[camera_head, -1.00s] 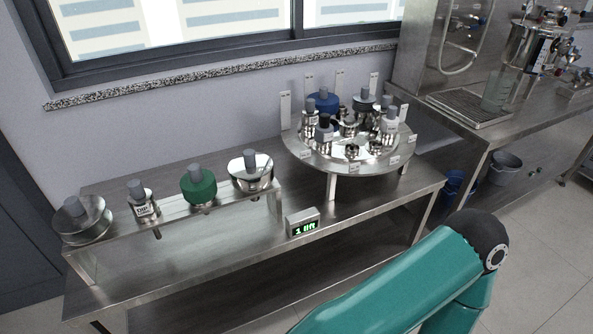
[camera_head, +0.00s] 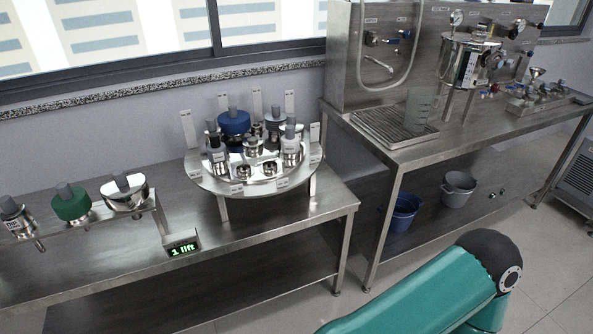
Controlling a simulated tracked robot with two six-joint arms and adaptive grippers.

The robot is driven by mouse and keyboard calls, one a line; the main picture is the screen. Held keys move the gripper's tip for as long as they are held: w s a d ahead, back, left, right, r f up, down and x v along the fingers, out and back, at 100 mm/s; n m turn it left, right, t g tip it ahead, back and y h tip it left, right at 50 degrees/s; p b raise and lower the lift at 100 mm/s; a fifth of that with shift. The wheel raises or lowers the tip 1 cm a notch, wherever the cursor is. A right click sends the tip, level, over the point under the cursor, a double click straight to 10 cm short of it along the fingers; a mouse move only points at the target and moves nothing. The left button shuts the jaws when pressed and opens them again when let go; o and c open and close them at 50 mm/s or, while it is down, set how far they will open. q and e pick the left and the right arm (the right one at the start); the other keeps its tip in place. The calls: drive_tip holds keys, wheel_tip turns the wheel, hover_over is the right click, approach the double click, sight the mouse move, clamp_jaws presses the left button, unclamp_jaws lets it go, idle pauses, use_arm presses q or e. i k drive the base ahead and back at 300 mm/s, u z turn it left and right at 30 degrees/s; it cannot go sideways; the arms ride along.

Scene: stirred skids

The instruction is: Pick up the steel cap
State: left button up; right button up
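A wide steel cap-like piece with a grey knob (camera_head: 126,195) sits at the right end of the raised steel rack on the left bench. Left of it on the rack are a green cap with a grey knob (camera_head: 72,206) and a small labelled steel piece with a grey knob (camera_head: 17,218). I cannot tell for certain which piece is the steel cap; another wide steel piece stood at the rack's far left earlier and is outside the present view. Neither gripper shows. Only a teal link of my arm is visible at the bottom right, well away from the rack.
A round steel stand (camera_head: 207,182) holds several knobbed pieces, one with a blue top (camera_head: 234,122). A small display (camera_head: 182,247) reads "1 lift". A second bench with a clear jug (camera_head: 418,108) stands at right. Blue (camera_head: 402,217) and grey (camera_head: 458,189) buckets are below it.

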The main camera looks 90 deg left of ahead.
sight(124, 191)
drive_tip(key=z, duration=0.4)
drive_tip(key=i, duration=0.45)
drive_tip(key=u, duration=2.35)
drive_tip(key=i, duration=0.35)
drive_tip(key=u, duration=2.65)
drive_tip(key=k, duration=0.5)
drive_tip(key=u, duration=0.5)
drive_tip(key=i, duration=1.6)
drive_tip(key=z, duration=0.45)
